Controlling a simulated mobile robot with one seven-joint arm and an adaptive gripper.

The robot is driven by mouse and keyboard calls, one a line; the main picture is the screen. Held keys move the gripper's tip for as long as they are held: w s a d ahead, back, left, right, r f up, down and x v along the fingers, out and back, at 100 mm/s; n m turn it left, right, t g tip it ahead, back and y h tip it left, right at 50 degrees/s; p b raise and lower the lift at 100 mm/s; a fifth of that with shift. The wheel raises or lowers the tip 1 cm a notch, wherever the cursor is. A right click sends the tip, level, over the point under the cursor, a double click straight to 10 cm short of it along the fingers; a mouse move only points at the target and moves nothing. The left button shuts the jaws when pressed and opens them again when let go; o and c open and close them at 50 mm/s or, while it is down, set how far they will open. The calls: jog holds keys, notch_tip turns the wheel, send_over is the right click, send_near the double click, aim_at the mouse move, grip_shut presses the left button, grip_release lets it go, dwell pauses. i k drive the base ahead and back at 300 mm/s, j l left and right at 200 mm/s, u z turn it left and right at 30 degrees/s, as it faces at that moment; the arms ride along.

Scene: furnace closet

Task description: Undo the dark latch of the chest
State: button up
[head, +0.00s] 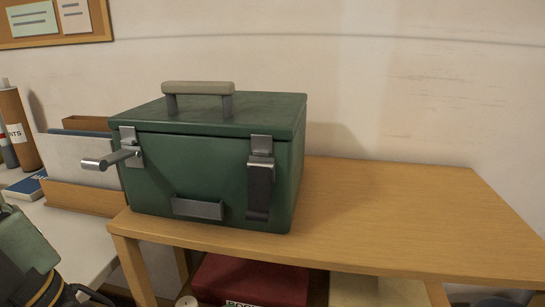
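A green metal chest (208,165) stands on a wooden table with its lid shut and a beige-topped carry handle (198,88) on the lid. The dark latch (260,188) is at the right of the chest's front. Its dark lever hangs down flat against the front, below a silver plate (262,145) on the lid edge. A second, silver latch (128,137) is at the front's left; its lever (108,160) sticks out from the chest. My gripper's fingers are not in view, and nothing touches the dark latch.
The wooden tabletop (400,215) is bare right of the chest. A dark grey bracket (198,209) sits low on its front. A wooden file holder (85,198) stands close by on the left. A dark red box (250,280) lies below the tabletop. The wall is behind.

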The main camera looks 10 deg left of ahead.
aim_at(260, 182)
jog(key=l, duration=0.8)
jog(key=k+l+u, duration=0.15)
jog(key=l, duration=0.65)
